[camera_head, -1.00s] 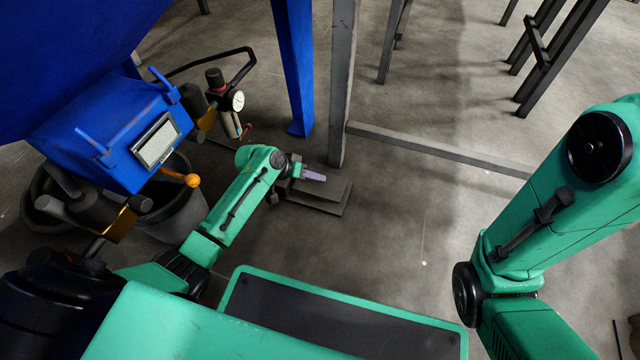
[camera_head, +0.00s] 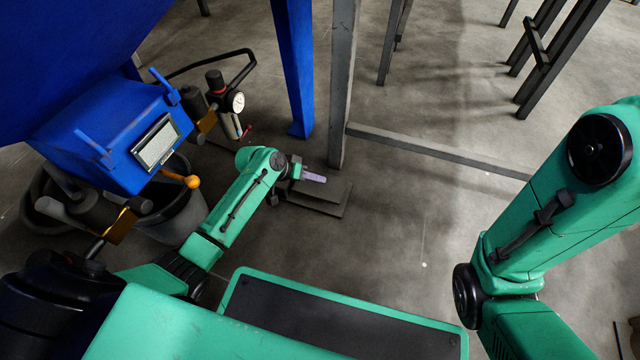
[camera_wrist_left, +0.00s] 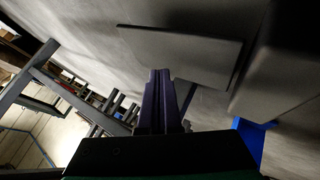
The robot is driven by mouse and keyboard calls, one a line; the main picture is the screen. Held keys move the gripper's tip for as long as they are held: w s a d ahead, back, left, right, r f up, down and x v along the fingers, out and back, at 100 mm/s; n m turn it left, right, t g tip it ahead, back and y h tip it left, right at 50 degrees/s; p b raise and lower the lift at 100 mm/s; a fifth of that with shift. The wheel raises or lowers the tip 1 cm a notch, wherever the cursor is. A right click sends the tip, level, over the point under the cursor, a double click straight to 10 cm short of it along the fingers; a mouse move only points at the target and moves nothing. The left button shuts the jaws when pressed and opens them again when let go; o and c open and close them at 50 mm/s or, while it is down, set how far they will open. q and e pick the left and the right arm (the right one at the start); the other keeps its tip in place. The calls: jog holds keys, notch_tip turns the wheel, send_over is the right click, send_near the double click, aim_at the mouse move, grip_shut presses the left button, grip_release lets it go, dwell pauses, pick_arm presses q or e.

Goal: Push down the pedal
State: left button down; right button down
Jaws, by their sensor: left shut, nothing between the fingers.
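The pedal (camera_head: 328,205) is a dark grey, flat, wedge-like plate on the floor beside the foot of a grey post. My left gripper (camera_head: 316,178) is over its far left part in the head view, with its purple fingers closed together and empty. The left wrist view shows the shut fingers (camera_wrist_left: 158,98) in front of the pedal's flat plate (camera_wrist_left: 185,50). I cannot tell whether the fingertips touch the pedal. My right arm comes in at the right of the head view, but its gripper is out of frame.
A grey post (camera_head: 343,85) rises right behind the pedal, and a grey floor beam (camera_head: 440,150) runs right from it. A blue leg (camera_head: 293,70) stands left of the post. The blue machine (camera_head: 110,130) and a dark bucket (camera_head: 178,225) are at the left. Floor right of the pedal is clear.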

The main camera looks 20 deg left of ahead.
aim_at(320, 186)
dwell(0.8)
pick_arm(q)
jog(key=shift+f, duration=0.4)
jog(key=shift+s+f+b, duration=0.15)
jog(key=shift+f+b, duration=0.5)
jog(key=shift+f, duration=0.5)
dwell(0.9)
notch_tip(320, 186, up, 2)
jog(key=p, duration=0.3)
jog(key=shift+s+r, duration=0.1)
jog(key=shift+r, duration=0.2)
